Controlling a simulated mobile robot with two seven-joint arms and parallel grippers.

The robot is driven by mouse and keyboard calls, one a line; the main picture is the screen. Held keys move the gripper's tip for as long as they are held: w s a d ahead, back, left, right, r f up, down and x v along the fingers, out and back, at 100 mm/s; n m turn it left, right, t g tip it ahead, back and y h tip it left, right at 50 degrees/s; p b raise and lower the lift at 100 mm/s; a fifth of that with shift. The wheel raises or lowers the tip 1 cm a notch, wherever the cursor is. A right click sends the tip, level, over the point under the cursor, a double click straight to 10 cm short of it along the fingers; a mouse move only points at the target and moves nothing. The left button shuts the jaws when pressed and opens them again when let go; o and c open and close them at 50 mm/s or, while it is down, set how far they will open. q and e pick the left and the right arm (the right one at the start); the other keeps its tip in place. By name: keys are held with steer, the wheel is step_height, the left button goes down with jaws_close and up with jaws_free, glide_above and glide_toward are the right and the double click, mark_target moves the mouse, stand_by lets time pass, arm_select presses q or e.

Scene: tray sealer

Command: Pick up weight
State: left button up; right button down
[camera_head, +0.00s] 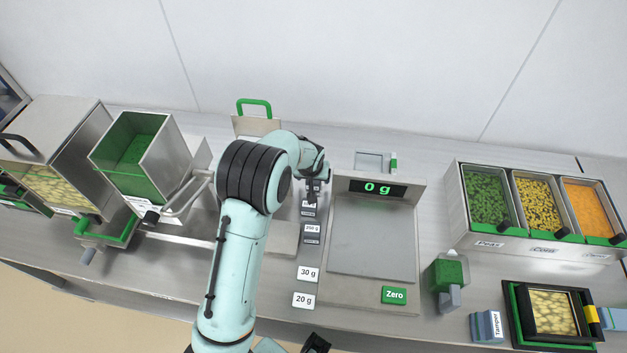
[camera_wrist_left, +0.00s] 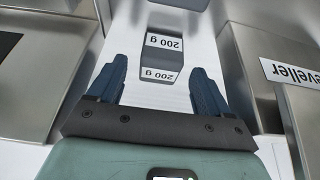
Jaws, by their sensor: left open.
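A grey weight (camera_wrist_left: 162,58) with two "200 g" labels shows upside down in the left wrist view, centred ahead of my left gripper (camera_wrist_left: 160,76). Its dark blue fingers are apart, one on each side of the weight, with no visible contact. In the head view my left gripper (camera_head: 318,197) points down over the far end of the row of weights, and my arm hides part of that row. A 250 g weight (camera_head: 311,228), a 30 g weight (camera_head: 307,274) and a 20 g weight (camera_head: 303,300) stand nearer.
The scale (camera_head: 372,240) is right of the weights, reads 0 g and has an empty plate. A green scoop (camera_head: 445,274) lies to its right. A bin rack (camera_head: 457,215) with peas, corn and orange pieces stands farther right. Metal hoppers (camera_head: 135,165) stand left.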

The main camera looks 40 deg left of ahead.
arm_select(q)
steer(key=x, duration=0.2)
steer(key=shift+w+a+f, duration=0.1)
steer(key=shift+w+f, duration=0.2)
steer(key=c, duration=1.2)
steer(key=shift+r, duration=0.1)
